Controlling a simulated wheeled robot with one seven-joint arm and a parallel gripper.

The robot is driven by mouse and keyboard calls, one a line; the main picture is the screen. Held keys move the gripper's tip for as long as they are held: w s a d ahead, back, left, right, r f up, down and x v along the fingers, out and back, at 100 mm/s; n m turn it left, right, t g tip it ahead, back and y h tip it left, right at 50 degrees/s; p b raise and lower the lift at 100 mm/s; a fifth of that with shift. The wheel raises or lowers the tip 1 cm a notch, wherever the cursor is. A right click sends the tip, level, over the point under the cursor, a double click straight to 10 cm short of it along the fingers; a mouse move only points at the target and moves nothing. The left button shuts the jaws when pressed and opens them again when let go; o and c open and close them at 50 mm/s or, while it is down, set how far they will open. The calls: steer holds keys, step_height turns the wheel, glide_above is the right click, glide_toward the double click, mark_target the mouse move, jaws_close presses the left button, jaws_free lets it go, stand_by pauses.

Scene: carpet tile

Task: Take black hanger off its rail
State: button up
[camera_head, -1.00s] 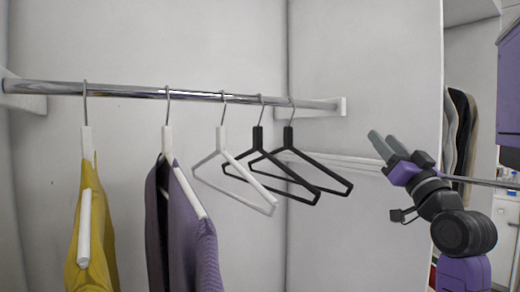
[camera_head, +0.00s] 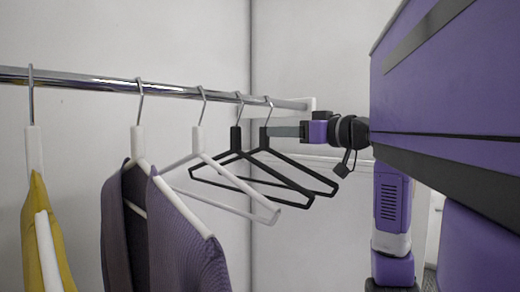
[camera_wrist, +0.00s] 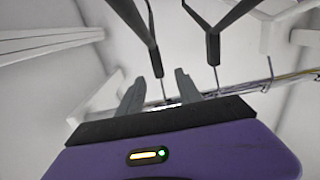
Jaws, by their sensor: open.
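Two black hangers hang side by side on the chrome rail (camera_head: 170,90) near its right end. The right-hand black hanger (camera_head: 300,172) has its neck at the fingertips of my gripper (camera_head: 276,131), which reaches in from the right just below the rail. In the wrist view its neck (camera_wrist: 156,62) shows between the two spread fingers of my gripper (camera_wrist: 160,84), with a gap on each side. The other black hanger (camera_head: 236,138) is just left; in the wrist view its neck (camera_wrist: 213,47) lies outside the fingers.
An empty white hanger (camera_head: 198,140) hangs left of the black ones. Further left hang a purple garment (camera_head: 180,250) on a white hanger and a yellow garment (camera_head: 45,225). The rail ends at a white bracket (camera_head: 312,104) on the side wall.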

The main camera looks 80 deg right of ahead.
mark_target(265, 129)
steer(key=p+x, duration=0.2)
steer(key=x, duration=0.5)
steer(key=shift+s, duration=0.1)
jaws_close()
